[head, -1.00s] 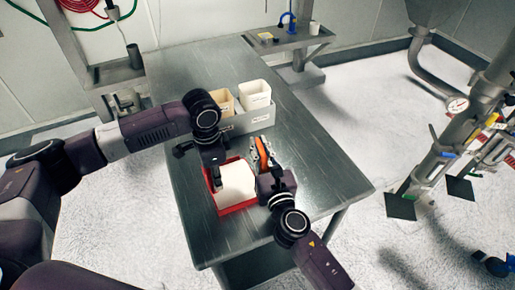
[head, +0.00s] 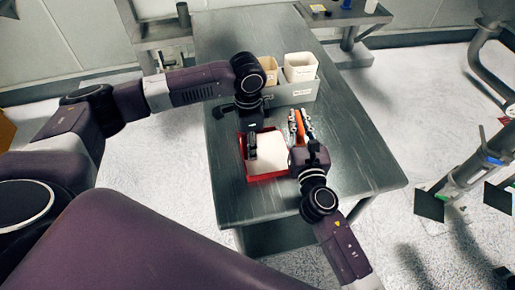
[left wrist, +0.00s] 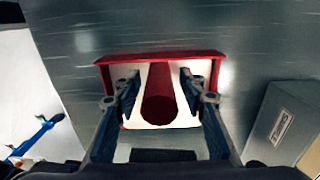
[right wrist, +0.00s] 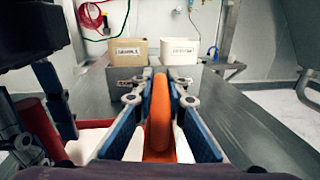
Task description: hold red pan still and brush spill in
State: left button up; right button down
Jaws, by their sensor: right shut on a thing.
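The red pan (head: 244,165) lies on the metal table with a white area inside it. In the left wrist view its upright red handle (left wrist: 158,97) stands between the fingers of my left gripper (left wrist: 160,86). That gripper is open, with a gap on each side of the handle; it shows over the pan's left part in the head view (head: 251,147). My right gripper (right wrist: 160,100) is shut on an orange-handled brush (right wrist: 160,112), just right of the pan. The brush's bristle end and any spill are hidden or too small to tell.
A grey holder (head: 290,92) with a tan bin (head: 268,70) and a white bin (head: 300,67) stands behind the pan. The table (head: 350,150) is clear to the right. Pipework stands on the floor at the far right.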

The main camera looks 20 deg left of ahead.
pick_arm(q)
jog(key=shift+r, duration=0.15)
notch_tip(320, 180, up, 12)
jog(key=shift+f, duration=0.1)
jog(key=shift+f, duration=0.1)
pick_arm(e)
jog(key=shift+s, duration=0.1)
